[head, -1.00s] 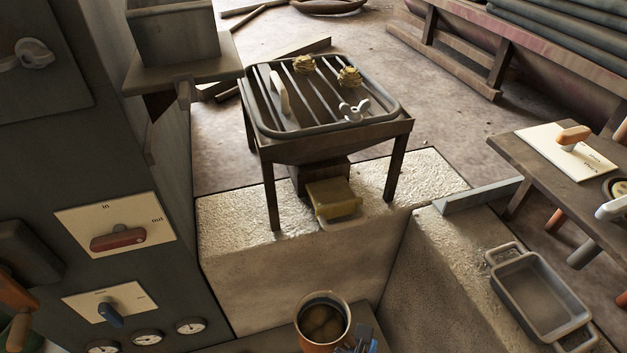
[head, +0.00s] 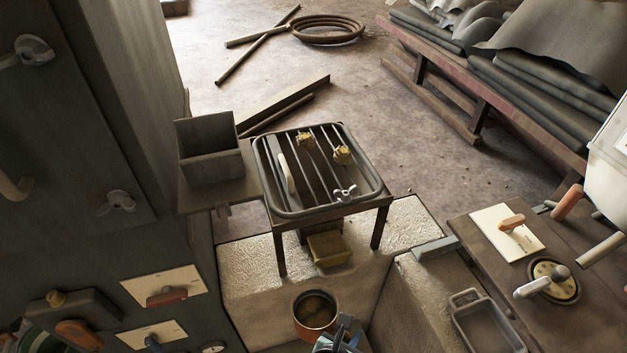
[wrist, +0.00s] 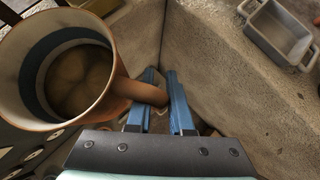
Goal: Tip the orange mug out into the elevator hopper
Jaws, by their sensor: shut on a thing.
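The orange mug (head: 299,328) is at the bottom middle of the head view, upright or nearly so, with brown rounded lumps inside. It fills the left of the wrist view (wrist: 112,45). My gripper (wrist: 160,100) is shut on its handle (wrist: 140,92), blue fingers on either side. In the head view my gripper (head: 343,337) is at the mug's lower right. A barred hopper (head: 268,190) on legs stands beyond the mug. An open square grey box (head: 210,170) sits on a bracket left of it. No label shows which is the elevator hopper.
A yellow block (head: 330,248) sits under the barred hopper on a pale stone ledge (head: 250,275). Two yellow lumps and a wing nut lie on the bars. A dark panel with levers (head: 165,285) stands left. A grey tray (head: 488,325) and a lever table (head: 480,238) are right.

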